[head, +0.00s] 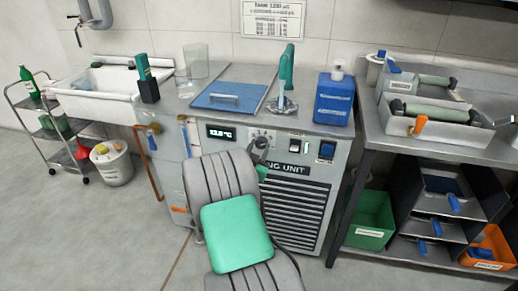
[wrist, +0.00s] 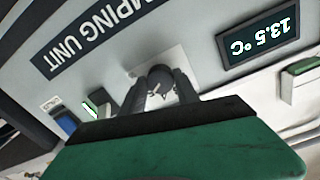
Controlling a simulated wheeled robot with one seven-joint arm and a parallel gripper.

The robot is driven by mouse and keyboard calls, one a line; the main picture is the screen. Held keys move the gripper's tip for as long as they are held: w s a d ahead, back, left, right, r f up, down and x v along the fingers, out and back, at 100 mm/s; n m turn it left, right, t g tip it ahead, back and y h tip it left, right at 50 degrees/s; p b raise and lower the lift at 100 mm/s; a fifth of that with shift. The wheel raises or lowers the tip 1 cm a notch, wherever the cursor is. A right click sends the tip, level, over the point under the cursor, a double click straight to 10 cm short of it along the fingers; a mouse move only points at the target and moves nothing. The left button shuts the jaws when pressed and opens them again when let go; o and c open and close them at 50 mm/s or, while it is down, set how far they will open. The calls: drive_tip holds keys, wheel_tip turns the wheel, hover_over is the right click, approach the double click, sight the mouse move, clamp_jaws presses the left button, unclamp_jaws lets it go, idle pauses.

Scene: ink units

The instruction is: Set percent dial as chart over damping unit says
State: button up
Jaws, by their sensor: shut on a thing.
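The damping unit (head: 300,205) is a grey cabinet with a steel top, a vent grille and a dark "ING UNIT" label in the head view. Its percent dial (wrist: 161,76) is a dark round knob on a pale plate, upside down in the wrist view. My gripper (wrist: 162,92) is shut on the dial, one finger on each side. In the head view my arm and gripper (head: 262,150) hide part of the panel. The dial's scale marks are too small to read. The chart (head: 273,18) hangs on the wall above; its rows are too small to read.
A display (wrist: 268,42) reads 13.5 °C beside the dial. A green-lit switch (head: 295,146) and a blue switch (head: 327,150) are on the panel's other side. A blue lid (head: 231,97) and blue canister (head: 334,100) are on top. A steel bench (head: 440,142) stands right.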

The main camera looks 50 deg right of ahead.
clamp_jaws()
drive_tip(key=shift+n, duration=0.3)
drive_tip(key=n+b, duration=0.1)
drive_tip(key=n, duration=0.1)
drive_tip(key=shift+f+n, duration=0.1)
drive_tip(key=shift+n, duration=0.2)
drive_tip(key=n, duration=0.4)
drive_tip(key=shift+s+n, duration=0.1)
drive_tip(key=shift+n, duration=0.2)
drive_tip(key=n, duration=0.4)
drive_tip(key=shift+n+p, duration=0.3)
drive_tip(key=shift+p, duration=0.05)
drive_tip(key=shift+n+p, duration=0.45)
drive_tip(key=shift+n, duration=1.25)
